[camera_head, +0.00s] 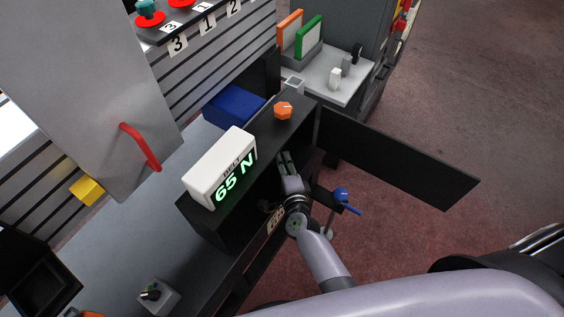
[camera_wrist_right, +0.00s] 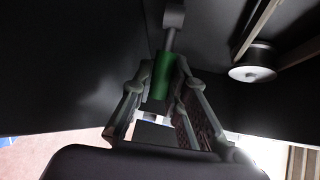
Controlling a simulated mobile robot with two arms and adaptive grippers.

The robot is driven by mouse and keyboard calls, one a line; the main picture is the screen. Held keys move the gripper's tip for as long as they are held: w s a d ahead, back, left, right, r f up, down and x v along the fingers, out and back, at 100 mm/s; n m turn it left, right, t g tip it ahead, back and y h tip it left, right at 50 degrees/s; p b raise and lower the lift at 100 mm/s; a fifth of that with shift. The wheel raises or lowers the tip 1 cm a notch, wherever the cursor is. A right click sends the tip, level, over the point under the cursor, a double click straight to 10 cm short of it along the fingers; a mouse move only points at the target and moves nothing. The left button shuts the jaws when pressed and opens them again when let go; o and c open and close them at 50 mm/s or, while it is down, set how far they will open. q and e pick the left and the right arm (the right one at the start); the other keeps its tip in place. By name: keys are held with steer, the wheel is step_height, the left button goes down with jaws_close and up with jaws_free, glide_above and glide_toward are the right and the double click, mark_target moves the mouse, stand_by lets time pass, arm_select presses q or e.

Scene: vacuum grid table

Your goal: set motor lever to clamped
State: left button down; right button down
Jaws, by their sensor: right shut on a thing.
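My right gripper (camera_head: 287,163) reaches into the open front of a black cabinet (camera_head: 270,150). In the right wrist view its fingers (camera_wrist_right: 160,92) are shut around a lever with a green grip (camera_wrist_right: 162,68). I take this for the motor lever. A grey rod runs from the grip to a grey block (camera_wrist_right: 173,16) at the top edge of that view. The lever's lower end is partly hidden by the fingers. In the head view the lever cannot be made out clearly inside the dark cabinet. My left gripper is in neither view.
A white display (camera_head: 221,170) reading "65 N" and an orange knob (camera_head: 283,110) sit on the cabinet top. The black door (camera_head: 400,160) stands open to the right. A blue-handled part (camera_head: 342,195) is beside my right wrist. A round metal part (camera_wrist_right: 252,73) is right of the lever.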

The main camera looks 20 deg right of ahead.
steer(key=shift+f, duration=0.1)
steer(key=c, duration=1.8)
jaws_free()
steer(key=s, duration=0.4)
steer(key=s+r, duration=0.1)
steer(key=s, duration=0.3)
steer(key=s+r, duration=0.1)
steer(key=s, duration=0.2)
steer(key=shift+s+a+r, duration=0.15)
steer(key=shift+s+a, duration=0.15)
steer(key=shift+s, duration=0.1)
